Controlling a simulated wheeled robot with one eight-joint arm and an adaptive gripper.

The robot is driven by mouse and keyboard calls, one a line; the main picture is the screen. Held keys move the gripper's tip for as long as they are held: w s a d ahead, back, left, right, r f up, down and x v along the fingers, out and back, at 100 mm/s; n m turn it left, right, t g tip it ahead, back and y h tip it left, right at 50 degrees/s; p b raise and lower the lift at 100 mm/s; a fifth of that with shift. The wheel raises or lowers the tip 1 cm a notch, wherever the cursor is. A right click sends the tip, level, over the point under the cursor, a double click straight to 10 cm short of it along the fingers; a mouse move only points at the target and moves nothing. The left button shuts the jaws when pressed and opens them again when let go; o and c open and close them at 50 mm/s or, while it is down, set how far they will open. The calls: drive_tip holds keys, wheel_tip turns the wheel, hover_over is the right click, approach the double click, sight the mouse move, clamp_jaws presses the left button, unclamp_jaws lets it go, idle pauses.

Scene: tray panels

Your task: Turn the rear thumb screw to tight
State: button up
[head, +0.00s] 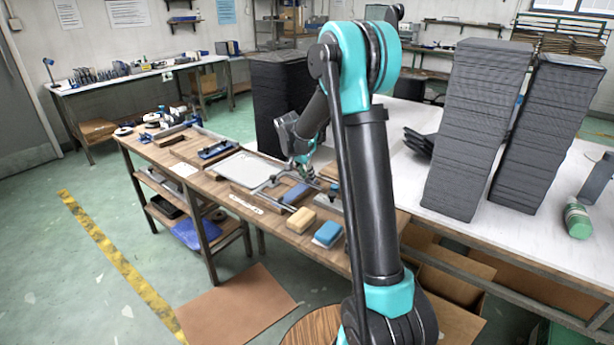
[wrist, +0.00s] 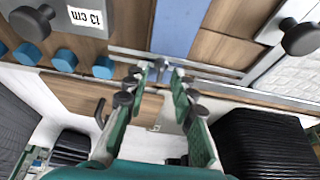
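My gripper (wrist: 163,69) points at the metal bars (wrist: 205,68) in the wrist view, its two green fingers apart. A small grey part (wrist: 160,63) shows between the fingertips; I cannot tell whether they touch it, or whether it is the rear thumb screw. Two dark round knobs stand apart from the fingers: a left knob (wrist: 30,24) by a grey block labelled 13 cm (wrist: 88,17), and a right knob (wrist: 301,37) on a pale plate. In the head view my gripper (head: 303,172) is low over the wooden bench (head: 222,190), by the metal frame (head: 262,187), partly hidden by my arm.
A blue bar (wrist: 177,25) lies beyond the fingertips. A yellow block (head: 301,220) and a blue block (head: 328,233) sit near the bench's front edge. Several blue round pieces (wrist: 64,61) lie at left. Tall dark stacks (head: 468,125) stand on the white table at right.

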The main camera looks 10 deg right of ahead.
drive_tip(key=shift+r, duration=0.1)
drive_tip(key=v, duration=1.1)
drive_tip(key=shift+s+a+r, duration=0.15)
drive_tip(key=shift+s+r, duration=0.05)
drive_tip(key=shift+r, duration=0.15)
